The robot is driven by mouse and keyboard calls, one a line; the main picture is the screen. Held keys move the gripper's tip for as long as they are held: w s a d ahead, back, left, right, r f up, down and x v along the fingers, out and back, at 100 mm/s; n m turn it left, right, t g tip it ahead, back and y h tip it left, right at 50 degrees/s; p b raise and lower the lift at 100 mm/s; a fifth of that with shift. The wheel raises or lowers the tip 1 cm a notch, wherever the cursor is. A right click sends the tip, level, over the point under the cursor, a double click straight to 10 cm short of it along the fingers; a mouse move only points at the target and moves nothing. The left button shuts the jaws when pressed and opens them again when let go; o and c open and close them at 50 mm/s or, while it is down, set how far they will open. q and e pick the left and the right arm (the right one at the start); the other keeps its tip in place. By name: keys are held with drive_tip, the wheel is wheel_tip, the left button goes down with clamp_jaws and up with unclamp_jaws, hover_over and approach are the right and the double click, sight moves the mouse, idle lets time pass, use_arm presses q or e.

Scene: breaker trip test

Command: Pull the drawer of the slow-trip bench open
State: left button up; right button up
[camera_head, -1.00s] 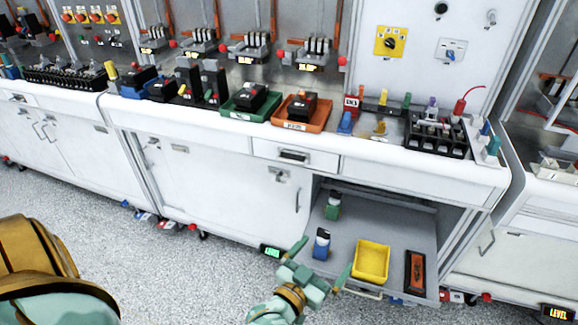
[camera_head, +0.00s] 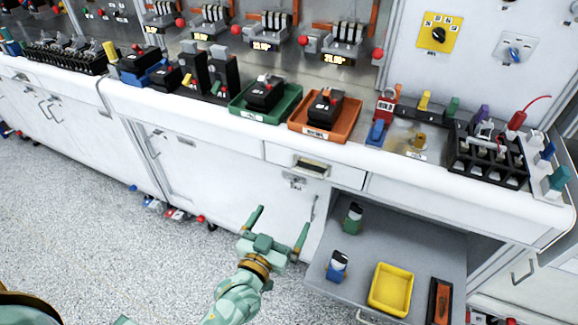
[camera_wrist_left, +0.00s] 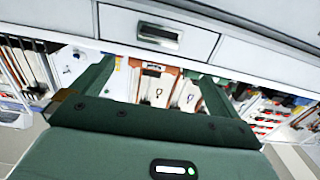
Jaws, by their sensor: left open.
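The drawer (camera_head: 280,154) is a white front below the worktop of the bench, under the orange tray, and looks shut. Its dark recessed handle (camera_head: 311,166) sits in the middle. In the left wrist view the drawer front (camera_wrist_left: 120,22) and handle (camera_wrist_left: 158,35) are ahead, beyond the fingertips. My left gripper (camera_head: 281,218) is open and empty, below the drawer and in front of the cabinet door. Its two fingers also show in the left wrist view (camera_wrist_left: 156,69), apart from the handle. My right gripper is not seen.
To the right, a pulled-out grey shelf (camera_head: 355,285) holds a yellow bin (camera_head: 391,289), a green item and a blue item. On the worktop (camera_head: 215,118) stand a green tray (camera_head: 238,110) and an orange tray (camera_head: 335,131).

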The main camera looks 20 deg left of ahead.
use_arm(q)
drive_tip(key=w+b, duration=0.1)
drive_tip(key=w, duration=0.4)
drive_tip(key=w+b, duration=0.1)
drive_tip(key=w, duration=0.4)
drive_tip(key=w+b, duration=0.2)
drive_tip(key=w, duration=0.4)
drive_tip(key=shift+d, duration=0.3)
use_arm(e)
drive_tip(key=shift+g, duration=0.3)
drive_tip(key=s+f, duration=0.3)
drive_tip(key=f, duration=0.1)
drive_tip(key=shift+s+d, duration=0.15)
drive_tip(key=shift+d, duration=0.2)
